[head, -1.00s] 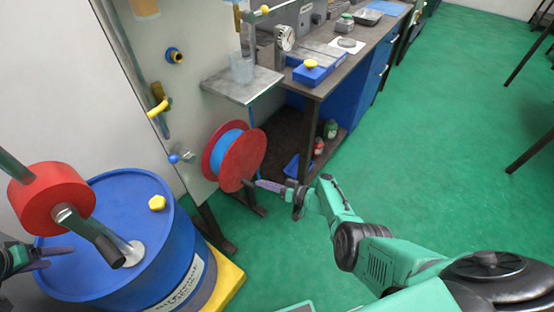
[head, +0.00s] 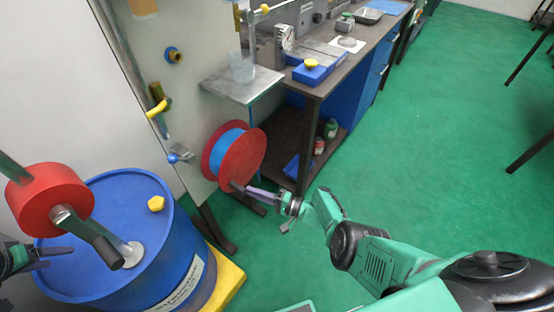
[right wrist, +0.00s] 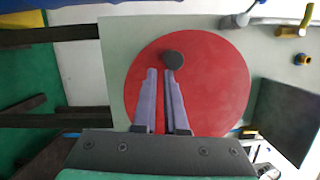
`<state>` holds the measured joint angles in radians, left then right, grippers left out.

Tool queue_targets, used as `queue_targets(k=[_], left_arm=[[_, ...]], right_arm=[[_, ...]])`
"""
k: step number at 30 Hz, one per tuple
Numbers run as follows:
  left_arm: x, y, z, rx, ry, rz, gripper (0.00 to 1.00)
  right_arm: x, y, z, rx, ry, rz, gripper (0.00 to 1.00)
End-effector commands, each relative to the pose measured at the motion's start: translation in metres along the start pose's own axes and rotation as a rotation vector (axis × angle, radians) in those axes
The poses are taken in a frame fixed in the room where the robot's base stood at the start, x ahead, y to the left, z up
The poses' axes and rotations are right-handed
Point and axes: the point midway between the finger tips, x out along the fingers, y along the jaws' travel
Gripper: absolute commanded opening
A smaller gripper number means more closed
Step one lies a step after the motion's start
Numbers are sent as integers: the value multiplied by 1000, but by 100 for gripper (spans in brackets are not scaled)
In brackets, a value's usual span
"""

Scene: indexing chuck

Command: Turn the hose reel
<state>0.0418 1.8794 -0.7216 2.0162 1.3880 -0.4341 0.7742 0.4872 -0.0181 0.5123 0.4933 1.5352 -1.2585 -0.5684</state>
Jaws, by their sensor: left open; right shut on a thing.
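The hose reel (head: 247,158) is a red-flanged drum with a blue hose band (head: 222,150), mounted on the pale panel's side. Its dark crank handle (head: 238,187) sticks out near the bottom of the red face. My right gripper (head: 250,191) is shut on that handle. In the right wrist view the handle's round dark end (right wrist: 174,58) shows at the tips of my right gripper (right wrist: 161,72), in front of the red disc (right wrist: 215,95). My left gripper (head: 45,258) is open at the left edge, over the blue drum's side, away from the reel.
A blue drum (head: 115,190) stands on a yellow base (head: 228,285) at the lower left, below a red cylinder with a dark handle (head: 45,195). A workbench (head: 330,65) with a lower shelf stands behind the reel. Green floor (head: 440,130) is clear to the right.

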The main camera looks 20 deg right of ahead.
Motion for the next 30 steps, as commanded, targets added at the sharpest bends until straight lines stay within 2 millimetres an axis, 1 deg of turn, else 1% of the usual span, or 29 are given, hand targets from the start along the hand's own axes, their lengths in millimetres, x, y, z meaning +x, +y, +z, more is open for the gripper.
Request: queue_targets(k=[1, 8, 23, 26, 30], left_arm=[[0, 0, 0, 0, 0, 0, 66], [0, 0, 0, 0, 0, 0, 66], [0, 0, 0, 0, 0, 0, 66], [0, 0, 0, 0, 0, 0, 66], [0, 0, 0, 0, 0, 0, 66]], right_arm=[[0, 4, 7, 37, -12, -1, 0], [1, 0, 9, 123, -12, -25, 0], [1, -2, 8, 129, -10, -30, 0], [-4, 0, 8, 129, -10, -30, 0], [-19, 0, 6, 127, -5, -32, 0]])
